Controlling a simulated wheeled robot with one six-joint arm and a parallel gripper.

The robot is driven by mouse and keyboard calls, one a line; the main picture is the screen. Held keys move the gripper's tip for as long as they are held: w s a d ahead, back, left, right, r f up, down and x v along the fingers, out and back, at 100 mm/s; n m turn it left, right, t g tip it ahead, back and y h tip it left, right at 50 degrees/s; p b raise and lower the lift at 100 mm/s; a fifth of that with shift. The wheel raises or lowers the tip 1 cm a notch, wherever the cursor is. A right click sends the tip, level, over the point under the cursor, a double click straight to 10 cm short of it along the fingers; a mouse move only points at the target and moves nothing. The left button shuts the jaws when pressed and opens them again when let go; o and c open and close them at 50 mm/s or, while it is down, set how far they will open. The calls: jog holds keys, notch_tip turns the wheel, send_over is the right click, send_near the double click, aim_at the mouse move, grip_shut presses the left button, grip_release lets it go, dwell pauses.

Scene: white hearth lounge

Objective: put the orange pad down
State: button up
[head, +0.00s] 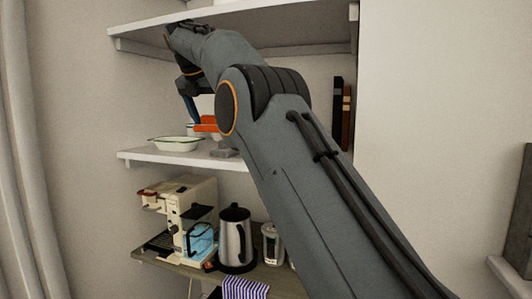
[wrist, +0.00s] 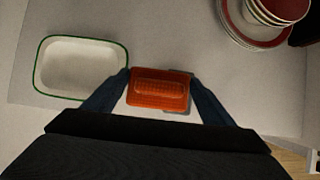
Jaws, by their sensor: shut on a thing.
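The orange pad (wrist: 159,90) is a small rectangular block with a ribbed middle, held between the two blue fingers of my gripper (wrist: 158,92). In the head view the orange pad (head: 207,124) shows at the middle white shelf (head: 150,156), right of a white dish. My gripper (head: 192,112) reaches down toward that shelf and is partly hidden by my own arm. The wrist view shows the pale shelf surface (wrist: 165,35) under the pad. I cannot tell whether the pad touches it.
A white dish with a green rim (wrist: 80,66) lies close left of the gripper. Stacked red-and-white bowls on plates (wrist: 262,22) stand at upper right. Dark books (head: 338,112) stand at the shelf's right. A coffee machine (head: 185,215) and kettle (head: 236,238) are below. An upper shelf (head: 240,22) overhangs.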

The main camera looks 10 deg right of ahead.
jog(key=s+d+f, duration=0.1)
jog(key=s+d, duration=0.2)
jog(key=d, duration=0.2)
jog(key=s+d+f, duration=0.1)
jog(key=s+d, duration=0.3)
jog(key=d, duration=0.1)
jog(key=s+d+f+b, duration=0.1)
jog(key=s+d, duration=0.2)
jog(key=d, duration=0.2)
jog(key=shift+s+d, duration=0.15)
jog(key=shift+d, duration=0.05)
notch_tip(320, 180, down, 4)
jog(key=shift+r, duration=0.25)
jog(key=shift+s+d+f+p, duration=0.1)
jog(key=shift+d+f+p, duration=0.1)
jog(key=shift+f+p, duration=0.15)
jog(key=o, duration=1.1)
jog(key=b+v, duration=0.1)
jog(key=v, duration=1.1)
